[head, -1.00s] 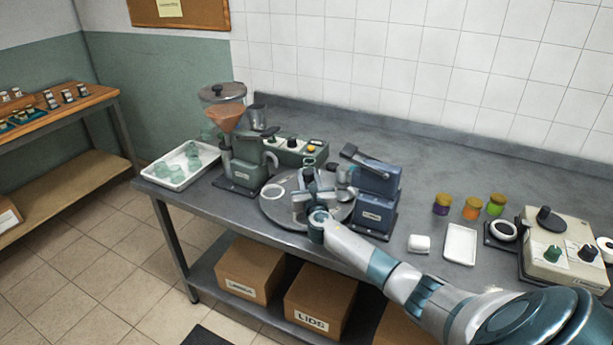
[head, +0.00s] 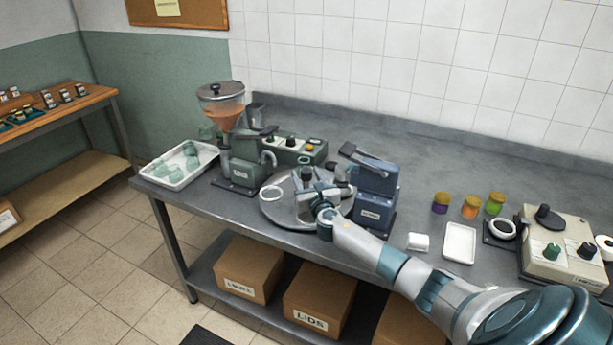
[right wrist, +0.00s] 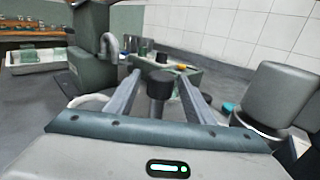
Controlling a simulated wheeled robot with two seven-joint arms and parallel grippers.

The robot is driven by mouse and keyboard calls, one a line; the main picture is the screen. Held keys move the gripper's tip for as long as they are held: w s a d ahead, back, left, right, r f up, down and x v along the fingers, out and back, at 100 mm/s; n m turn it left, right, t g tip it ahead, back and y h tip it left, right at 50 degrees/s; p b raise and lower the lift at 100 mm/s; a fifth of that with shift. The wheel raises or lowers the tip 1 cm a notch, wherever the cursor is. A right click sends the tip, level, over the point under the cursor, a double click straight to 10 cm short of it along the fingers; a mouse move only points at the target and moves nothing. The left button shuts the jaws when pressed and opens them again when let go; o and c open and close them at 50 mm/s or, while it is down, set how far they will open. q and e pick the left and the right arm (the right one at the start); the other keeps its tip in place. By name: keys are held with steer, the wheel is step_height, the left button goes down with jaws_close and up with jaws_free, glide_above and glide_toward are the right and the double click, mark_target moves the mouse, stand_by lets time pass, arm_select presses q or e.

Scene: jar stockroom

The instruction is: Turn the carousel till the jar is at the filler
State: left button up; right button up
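The carousel (head: 272,214) is a round grey turntable on the bench, with a white ring seat (head: 272,193) showing at its left. My right gripper (head: 307,181) is over the carousel's middle. In the right wrist view its two fingers (right wrist: 160,88) are apart, on either side of a black-topped post (right wrist: 159,82), with gaps showing. The filler (head: 244,172), a green machine with an orange hopper (head: 226,112), stands at the carousel's left; it also shows in the right wrist view (right wrist: 92,55). I cannot clearly make out a jar on the carousel. My left gripper is out of view.
A blue lever machine (head: 374,190) stands close at the carousel's right. A green control box (head: 300,152) is behind. A white tray of glass jars (head: 180,165) lies at the left. Several coloured jars (head: 471,207) and a white dish (head: 460,243) stand farther right.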

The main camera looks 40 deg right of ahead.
steer(key=shift+s, duration=0.15)
steer(key=b+v, duration=0.2)
steer(key=v, duration=1.5)
steer(key=shift+c, duration=0.3)
